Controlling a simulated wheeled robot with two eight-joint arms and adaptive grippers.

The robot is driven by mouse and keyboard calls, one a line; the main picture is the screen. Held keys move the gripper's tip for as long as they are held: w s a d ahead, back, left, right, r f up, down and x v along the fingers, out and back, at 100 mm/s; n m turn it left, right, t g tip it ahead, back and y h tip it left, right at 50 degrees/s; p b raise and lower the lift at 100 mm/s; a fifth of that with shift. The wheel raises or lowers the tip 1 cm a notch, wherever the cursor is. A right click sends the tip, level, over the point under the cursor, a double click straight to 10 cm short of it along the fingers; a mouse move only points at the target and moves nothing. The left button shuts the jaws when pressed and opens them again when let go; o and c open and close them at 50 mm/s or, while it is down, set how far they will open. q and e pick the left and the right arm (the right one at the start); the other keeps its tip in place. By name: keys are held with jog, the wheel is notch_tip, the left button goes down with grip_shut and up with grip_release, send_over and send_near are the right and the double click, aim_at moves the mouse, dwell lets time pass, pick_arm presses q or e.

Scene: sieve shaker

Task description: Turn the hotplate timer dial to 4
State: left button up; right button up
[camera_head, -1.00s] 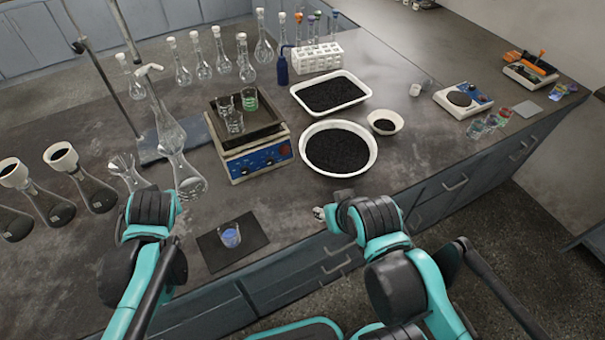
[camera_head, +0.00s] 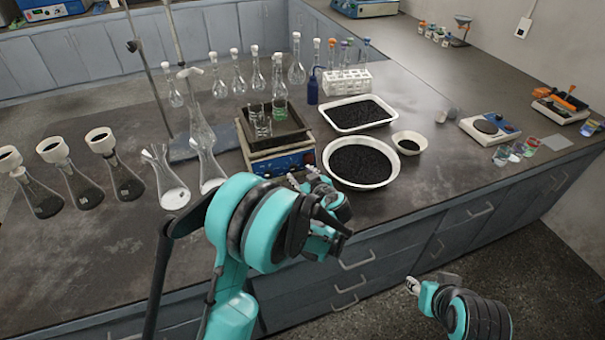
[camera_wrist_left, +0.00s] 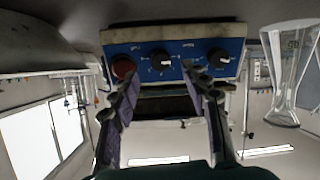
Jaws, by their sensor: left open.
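The hotplate (camera_head: 262,163) stands on the bench with its blue front panel toward me, partly behind my left gripper (camera_head: 304,180). The left wrist view, which is upside down, shows the hotplate's blue panel (camera_wrist_left: 190,47) close up. It has a red knob (camera_wrist_left: 123,68) at left, a black dial (camera_wrist_left: 160,62) in the middle and another black dial (camera_wrist_left: 218,58) at right. I cannot read the labels or tell which is the timer. My left gripper's fingers (camera_wrist_left: 163,84) are open and empty, spread before the panel. My right gripper (camera_head: 412,286) is off the bench front, too small to judge.
A black tray (camera_head: 283,137) with beakers (camera_head: 260,122) sits on the hotplate. A white bowl of black grains (camera_head: 360,184) stands close to its right. Flasks (camera_head: 170,190) stand at left.

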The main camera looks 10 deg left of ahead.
aim_at(295, 169)
pick_arm(q)
jog(key=b+x, duration=0.1)
jog(key=x, duration=0.3)
jog(key=shift+w+f, duration=0.1)
jog(key=shift+f, duration=0.1)
jog(key=shift+w+a+f, duration=0.1)
jog(key=shift+w+a, duration=0.3)
jog(key=shift+w, duration=0.05)
grip_shut()
